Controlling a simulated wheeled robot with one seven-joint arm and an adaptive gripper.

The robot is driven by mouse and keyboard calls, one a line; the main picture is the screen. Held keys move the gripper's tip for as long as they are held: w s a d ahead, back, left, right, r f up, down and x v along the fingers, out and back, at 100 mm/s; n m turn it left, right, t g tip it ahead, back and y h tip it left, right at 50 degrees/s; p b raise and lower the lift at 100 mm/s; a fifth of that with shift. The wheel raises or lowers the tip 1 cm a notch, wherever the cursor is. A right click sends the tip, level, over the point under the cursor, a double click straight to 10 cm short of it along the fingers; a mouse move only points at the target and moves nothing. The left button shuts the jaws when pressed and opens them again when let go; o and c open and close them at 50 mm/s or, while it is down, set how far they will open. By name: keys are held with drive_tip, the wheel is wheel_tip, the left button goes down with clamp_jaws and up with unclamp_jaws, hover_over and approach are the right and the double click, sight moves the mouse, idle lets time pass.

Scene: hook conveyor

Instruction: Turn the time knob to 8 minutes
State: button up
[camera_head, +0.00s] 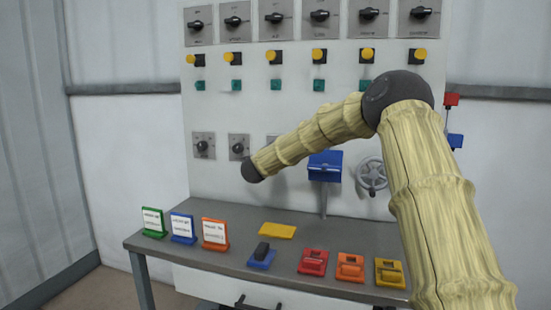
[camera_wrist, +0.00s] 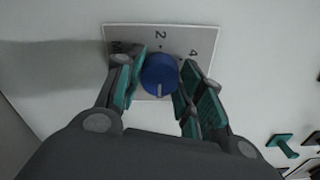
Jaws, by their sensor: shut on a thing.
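In the wrist view, a round blue knob (camera_wrist: 159,74) sits on a pale grey square plate (camera_wrist: 145,35). A "2" shows above the knob and a "4" at upper right; marking at the left is partly covered by a finger. A pale line on the knob points down in the picture, away from the "2". My gripper (camera_wrist: 158,78) is shut on the knob, with one teal-padded finger on each side. The lower part of the plate is largely hidden by my gripper. In the head view, my arm hides the gripper and the knob.
The white panel (camera_head: 225,110) carries black rotary knobs, yellow and teal buttons, a blue box (camera_head: 325,160) and a handwheel (camera_head: 371,175). A grey table (camera_head: 190,258) below holds colored signs and blocks. Teal and black controls show at the wrist view's lower right.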

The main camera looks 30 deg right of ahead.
drive_tip(key=shift+s+f, duration=0.1)
drive_tip(key=shift+f, duration=0.15)
drive_tip(key=o, duration=1)
drive_tip(key=shift+d+r, duration=0.1)
drive_tip(key=shift+d, duration=0.05)
drive_tip(key=shift+a+r, duration=0.1)
drive_tip(key=shift+a, duration=0.1)
drive_tip(key=v, duration=1.1)
drive_tip(key=shift+s+a, duration=0.3)
